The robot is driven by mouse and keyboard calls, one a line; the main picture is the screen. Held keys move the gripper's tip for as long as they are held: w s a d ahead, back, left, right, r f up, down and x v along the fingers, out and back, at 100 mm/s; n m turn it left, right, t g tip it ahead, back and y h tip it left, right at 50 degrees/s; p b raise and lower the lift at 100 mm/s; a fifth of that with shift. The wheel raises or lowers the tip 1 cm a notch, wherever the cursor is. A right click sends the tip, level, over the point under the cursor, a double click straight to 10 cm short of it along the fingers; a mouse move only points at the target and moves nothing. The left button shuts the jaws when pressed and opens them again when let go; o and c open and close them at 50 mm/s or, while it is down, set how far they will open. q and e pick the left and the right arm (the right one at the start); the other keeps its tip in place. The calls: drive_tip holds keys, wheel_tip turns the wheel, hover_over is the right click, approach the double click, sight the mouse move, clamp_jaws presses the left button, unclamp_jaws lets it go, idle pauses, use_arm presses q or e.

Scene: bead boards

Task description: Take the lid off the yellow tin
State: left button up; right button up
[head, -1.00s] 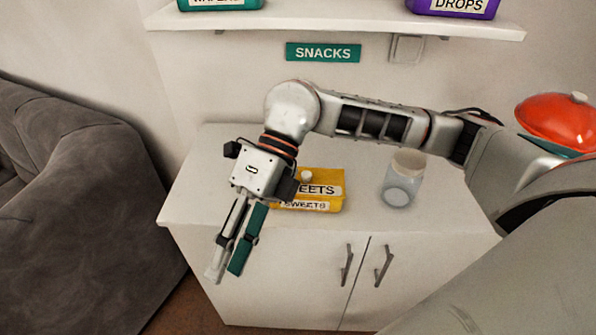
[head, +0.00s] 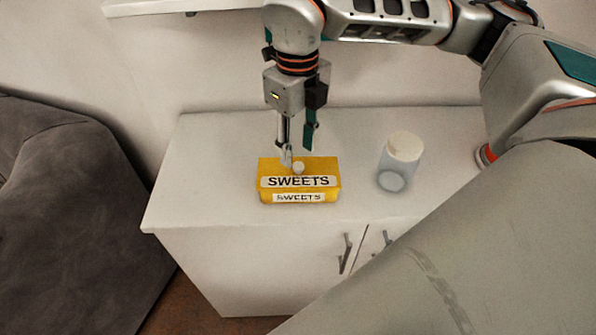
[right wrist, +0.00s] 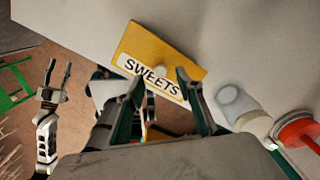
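My right gripper (head: 298,150) is just above the lid, pointing down, open and empty. I cannot tell whether a finger touches the lid. My left gripper (right wrist: 58,75) shows at the left of the right wrist view, open and empty, away from the tin.
A whitish jar (head: 400,165) with a pale lid stands right of the tin on the cabinet top (head: 210,160). A red-lidded pot (right wrist: 298,130) shows in the right wrist view. A shelf (head: 160,8) hangs above. A grey sofa (head: 70,200) is at the left.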

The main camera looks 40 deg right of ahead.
sight(298, 165)
wheel_tip(298, 165, down, 4)
drive_tip(key=shift+s+f, duration=0.1)
clamp_jaws()
idle(0.4)
